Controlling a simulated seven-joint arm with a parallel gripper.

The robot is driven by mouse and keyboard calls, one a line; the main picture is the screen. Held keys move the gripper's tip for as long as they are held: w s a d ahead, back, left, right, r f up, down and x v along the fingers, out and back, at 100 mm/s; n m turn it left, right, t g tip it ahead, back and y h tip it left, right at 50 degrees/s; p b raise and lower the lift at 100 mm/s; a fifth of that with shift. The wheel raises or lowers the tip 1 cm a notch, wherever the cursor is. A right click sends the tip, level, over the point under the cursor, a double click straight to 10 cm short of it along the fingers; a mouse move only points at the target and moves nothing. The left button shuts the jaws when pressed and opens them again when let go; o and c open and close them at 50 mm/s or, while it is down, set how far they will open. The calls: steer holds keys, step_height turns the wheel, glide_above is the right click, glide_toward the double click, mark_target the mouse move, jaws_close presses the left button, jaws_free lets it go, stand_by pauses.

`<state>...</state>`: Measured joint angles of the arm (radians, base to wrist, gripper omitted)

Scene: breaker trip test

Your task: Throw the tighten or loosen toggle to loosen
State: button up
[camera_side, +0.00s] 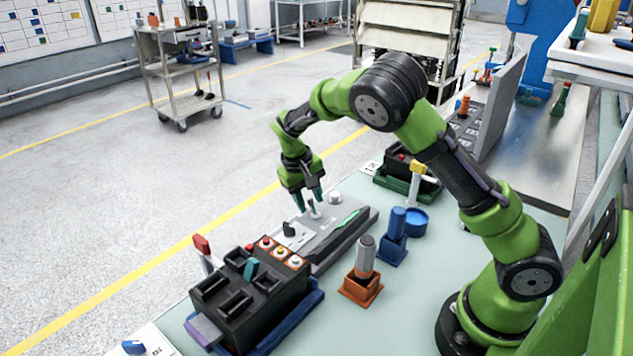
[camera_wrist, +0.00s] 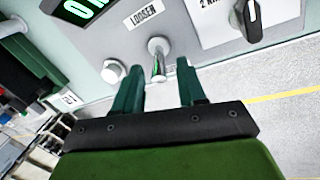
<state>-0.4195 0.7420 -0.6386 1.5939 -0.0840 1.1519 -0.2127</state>
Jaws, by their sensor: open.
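The toggle (camera_wrist: 158,62) is a small metal lever on a grey panel (camera_wrist: 200,52). A label reading LOOSEN (camera_wrist: 144,14) sits just above the toggle in the wrist view. My gripper (camera_wrist: 160,72) is open, with one green finger on each side of the lever's tip; a gap shows on both sides. In the side view my gripper (camera_side: 309,205) points down at the toggle (camera_side: 315,211) on the grey panel (camera_side: 322,240). The TIGHTEN label is not visible. I cannot tell how deep the lever sits between the fingers.
A black rotary knob (camera_wrist: 246,18) and a silver button (camera_wrist: 113,72) flank the toggle. A lit green display (camera_wrist: 82,8) is on the panel. A black box with buttons (camera_side: 250,292), an orange holder (camera_side: 361,285) and a blue holder (camera_side: 392,248) stand nearby on the table.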

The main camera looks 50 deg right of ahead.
steer(key=shift+d+f, duration=0.1)
steer(key=shift+f, duration=0.35)
jaws_close()
